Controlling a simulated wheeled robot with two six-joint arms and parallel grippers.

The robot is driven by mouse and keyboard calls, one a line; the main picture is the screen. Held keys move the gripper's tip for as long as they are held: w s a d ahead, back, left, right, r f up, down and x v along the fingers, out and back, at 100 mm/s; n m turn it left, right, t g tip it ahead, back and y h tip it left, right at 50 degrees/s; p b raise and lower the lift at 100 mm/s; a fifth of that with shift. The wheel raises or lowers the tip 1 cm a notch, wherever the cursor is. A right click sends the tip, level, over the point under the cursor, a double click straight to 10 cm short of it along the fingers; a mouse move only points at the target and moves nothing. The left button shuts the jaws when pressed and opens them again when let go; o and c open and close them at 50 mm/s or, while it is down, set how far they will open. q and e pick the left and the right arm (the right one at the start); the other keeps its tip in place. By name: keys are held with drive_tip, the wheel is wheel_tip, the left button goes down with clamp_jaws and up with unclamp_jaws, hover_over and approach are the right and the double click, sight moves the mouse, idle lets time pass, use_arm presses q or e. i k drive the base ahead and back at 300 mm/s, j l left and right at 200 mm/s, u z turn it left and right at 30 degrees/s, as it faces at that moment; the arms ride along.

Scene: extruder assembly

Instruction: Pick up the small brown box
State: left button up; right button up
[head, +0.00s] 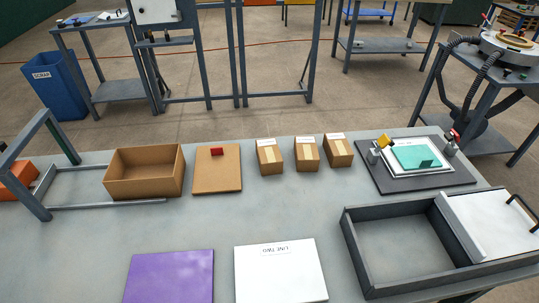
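Several brown items stand along the far side of the grey table. I cannot tell which one the task means. Neither of my grippers is in view.
A grey frame (110,204) is at left, a dark tray (367,274) at right. Purple (169,278) and white (280,275) panels lie in front; the table's middle is clear.

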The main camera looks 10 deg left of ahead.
sight(271, 160)
drive_tip(key=l+u, duration=0.1)
drive_tip(key=l, duration=0.4)
drive_tip(key=k+l+u, duration=0.1)
drive_tip(key=l, duration=0.4)
drive_tip(key=l+u, duration=0.1)
drive_tip(key=l, duration=0.4)
drive_tip(key=k+l+u, duration=0.1)
drive_tip(key=l, duration=0.4)
